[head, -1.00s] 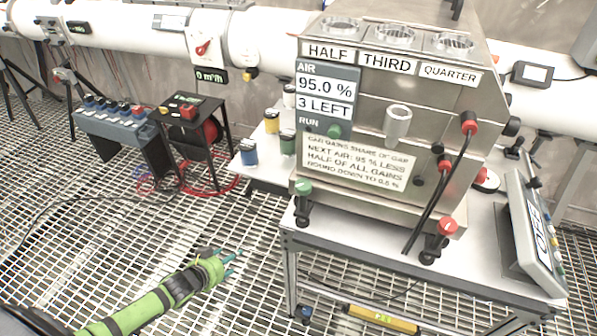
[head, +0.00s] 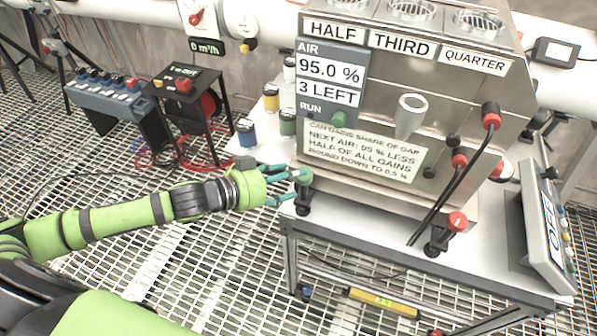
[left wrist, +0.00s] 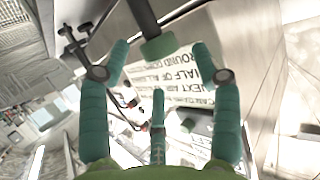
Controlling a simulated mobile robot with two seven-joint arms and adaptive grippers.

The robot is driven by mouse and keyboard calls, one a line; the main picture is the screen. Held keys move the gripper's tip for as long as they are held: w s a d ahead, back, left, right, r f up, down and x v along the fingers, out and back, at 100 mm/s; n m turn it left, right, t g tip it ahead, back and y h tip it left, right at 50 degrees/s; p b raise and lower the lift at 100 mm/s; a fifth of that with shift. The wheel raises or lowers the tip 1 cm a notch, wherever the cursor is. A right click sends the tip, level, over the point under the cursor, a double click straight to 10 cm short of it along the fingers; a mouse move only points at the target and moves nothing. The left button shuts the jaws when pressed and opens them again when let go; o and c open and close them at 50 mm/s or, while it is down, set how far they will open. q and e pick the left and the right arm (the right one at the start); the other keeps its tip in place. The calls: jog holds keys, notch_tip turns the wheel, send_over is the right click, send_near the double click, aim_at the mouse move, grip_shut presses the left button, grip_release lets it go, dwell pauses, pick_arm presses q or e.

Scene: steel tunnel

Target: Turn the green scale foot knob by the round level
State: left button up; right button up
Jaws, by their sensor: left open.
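The green foot knob (head: 304,177) sits on the dark foot at the front left corner of the steel machine (head: 400,190). It also shows in the left wrist view (left wrist: 158,47), on a dark stem, near the tips of my spread fingers. My left gripper (head: 287,184) is open, its teal fingertips reaching the knob from the left. In the left wrist view the gripper (left wrist: 160,62) has a finger on each side of the knob and one below. I cannot tell whether any finger touches it. I cannot make out a round level. My right gripper is not in view.
A red knob (head: 457,221) is on the front right foot, with black cables hanging nearby. Small pots, one blue-labelled (head: 246,133), stand left of the machine. A tilted display (head: 545,225) stands at right. A yellow bar level (head: 383,302) lies below the tabletop. Open grating lies left.

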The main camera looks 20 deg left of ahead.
aim_at(301, 177)
pick_arm(q)
jog(key=x, duration=0.3)
jog(key=shift+w+d+p, duration=0.1)
jog(key=shift+w+p, duration=0.05)
jog(key=shift+p, duration=0.15)
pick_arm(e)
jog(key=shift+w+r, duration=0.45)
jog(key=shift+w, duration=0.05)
pick_arm(q)
jog(key=c, duration=1.1)
jog(key=shift+d+r+n+t, duration=0.15)
jog(key=shift+n+t, duration=0.15)
jog(key=shift+d+r+n+t+y+p, duration=0.15)
jog(key=shift+n+t+y+p, duration=0.35)
jog(key=shift+n+y+p, duration=0.5)
jog(key=shift+n+t+y+p, duration=0.4)
jog(key=shift+n+y, duration=0.3)
jog(key=shift+y, duration=0.3)
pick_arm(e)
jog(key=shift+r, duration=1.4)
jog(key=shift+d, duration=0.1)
